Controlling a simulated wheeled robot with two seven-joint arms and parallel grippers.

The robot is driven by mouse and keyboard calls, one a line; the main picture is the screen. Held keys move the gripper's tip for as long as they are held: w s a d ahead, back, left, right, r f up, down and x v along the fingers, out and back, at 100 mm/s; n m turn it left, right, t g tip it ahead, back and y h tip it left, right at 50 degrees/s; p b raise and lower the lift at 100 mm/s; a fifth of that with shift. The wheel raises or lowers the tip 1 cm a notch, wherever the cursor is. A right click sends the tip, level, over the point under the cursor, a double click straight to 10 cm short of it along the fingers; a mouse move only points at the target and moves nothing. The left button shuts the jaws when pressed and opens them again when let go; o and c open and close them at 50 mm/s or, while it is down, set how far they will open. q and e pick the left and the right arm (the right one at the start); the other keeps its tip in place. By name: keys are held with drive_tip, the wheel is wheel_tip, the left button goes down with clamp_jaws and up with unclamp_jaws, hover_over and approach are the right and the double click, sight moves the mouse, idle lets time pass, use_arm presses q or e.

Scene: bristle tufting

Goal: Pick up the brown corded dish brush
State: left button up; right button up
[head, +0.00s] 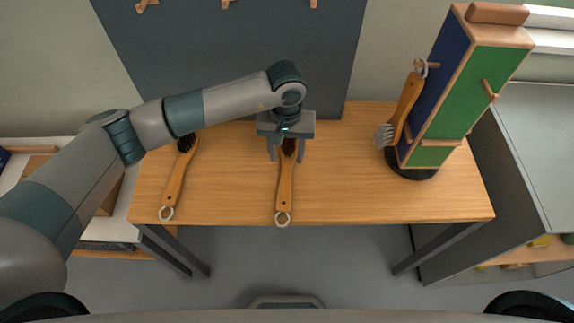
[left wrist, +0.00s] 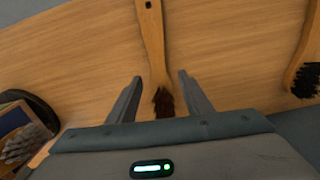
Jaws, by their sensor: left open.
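The brown dish brush (head: 286,187) lies on the table, its wooden handle toward me with a pale cord loop at the end and dark brown bristles at the far end. It also shows in the left wrist view (left wrist: 152,42), its bristle end between the fingers. My left gripper (head: 287,157) points down over the bristle end, one finger on each side. In the left wrist view the gripper (left wrist: 160,78) is open, with visible space between each finger and the brush. The gripper partly hides the brush head in the head view. My right gripper is not in view.
A black-bristled brush (head: 175,182) lies to the left on the wooden table (head: 230,205). A grey-bristled brush (head: 407,104) hangs on a green and blue stand (head: 480,95) at the right. The tabletop between the middle brush and the stand is clear.

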sight(287, 167)
use_arm(q)
drive_tip(key=shift+s+f+p, duration=0.1)
drive_tip(key=shift+f+p, duration=0.5)
drive_tip(key=shift+p, duration=0.1)
wheel_tip(287, 167, down, 2)
drive_tip(key=shift+d+f+p, duration=0.1)
drive_tip(key=shift+p, duration=0.45)
drive_tip(key=shift+f, duration=0.65)
drive_tip(key=c, duration=1.2)
